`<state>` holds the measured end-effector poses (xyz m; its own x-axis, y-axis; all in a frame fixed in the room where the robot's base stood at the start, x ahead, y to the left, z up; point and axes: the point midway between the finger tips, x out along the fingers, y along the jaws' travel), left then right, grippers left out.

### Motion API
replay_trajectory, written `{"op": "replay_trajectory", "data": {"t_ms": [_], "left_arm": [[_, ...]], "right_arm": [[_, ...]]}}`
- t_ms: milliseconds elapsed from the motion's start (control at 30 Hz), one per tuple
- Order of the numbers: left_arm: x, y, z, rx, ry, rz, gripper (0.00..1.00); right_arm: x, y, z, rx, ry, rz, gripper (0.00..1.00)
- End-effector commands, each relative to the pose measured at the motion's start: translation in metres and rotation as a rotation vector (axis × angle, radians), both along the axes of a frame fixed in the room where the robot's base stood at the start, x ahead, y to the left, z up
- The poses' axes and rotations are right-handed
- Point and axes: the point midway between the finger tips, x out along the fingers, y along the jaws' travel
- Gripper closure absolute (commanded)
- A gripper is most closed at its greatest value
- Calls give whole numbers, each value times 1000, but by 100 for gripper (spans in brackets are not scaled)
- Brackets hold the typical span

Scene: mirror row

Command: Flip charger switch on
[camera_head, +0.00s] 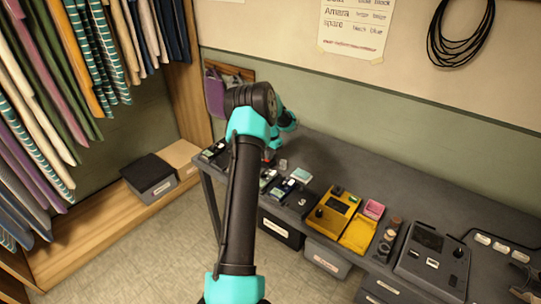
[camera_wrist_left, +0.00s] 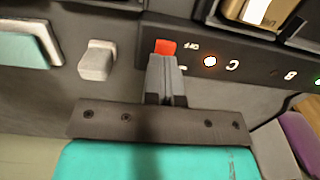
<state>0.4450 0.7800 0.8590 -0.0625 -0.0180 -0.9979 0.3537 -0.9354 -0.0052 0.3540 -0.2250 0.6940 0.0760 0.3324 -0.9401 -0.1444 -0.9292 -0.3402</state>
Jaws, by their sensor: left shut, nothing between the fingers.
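The charger's dark front panel (camera_wrist_left: 262,64) shows in the left wrist view, with a lit orange light by the letter C and a green light at the right edge. A red switch (camera_wrist_left: 165,46) sits at the panel's left end beside an OFF mark. My left gripper (camera_wrist_left: 166,62) is shut and empty, its fingertips right at the red switch; I cannot tell whether they touch it. The fingers cover part of the marking by the switch. In the head view my left arm hides most of the charger.
A light grey block (camera_wrist_left: 97,60) lies left of the fingers. The grey table (camera_head: 420,195) carries several small devices, a yellow case (camera_head: 333,215) and a dark console (camera_head: 432,258). Hanging garments (camera_head: 50,90) fill the left, and a wall stands behind the table.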

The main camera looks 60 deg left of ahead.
Motion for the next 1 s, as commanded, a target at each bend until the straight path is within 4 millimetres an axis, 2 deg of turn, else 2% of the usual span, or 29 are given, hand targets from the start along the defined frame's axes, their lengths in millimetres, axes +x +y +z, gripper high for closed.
{"op": "replay_trajectory", "data": {"t_ms": [33, 267, 367, 800, 1000], "left_arm": [[-9, -5, -12, -24, 25, 4, 100], [-6, -4, 0, -19, 22, 3, 100], [-2, -3, 14, -13, 15, 0, 100], [10, 0, 100, 1, -2, -4, 100], [12, 0, 130, 1, -1, -5, 100]], "right_arm": [[0, 0, 0, 0, 0, 0, 100], [0, 0, 0, 0, 0, 0, 100], [0, 0, 0, 0, 0, 0, 100], [0, 0, 0, 0, 0, 0, 100], [0, 0, 0, 0, 0, 0, 100]]}}
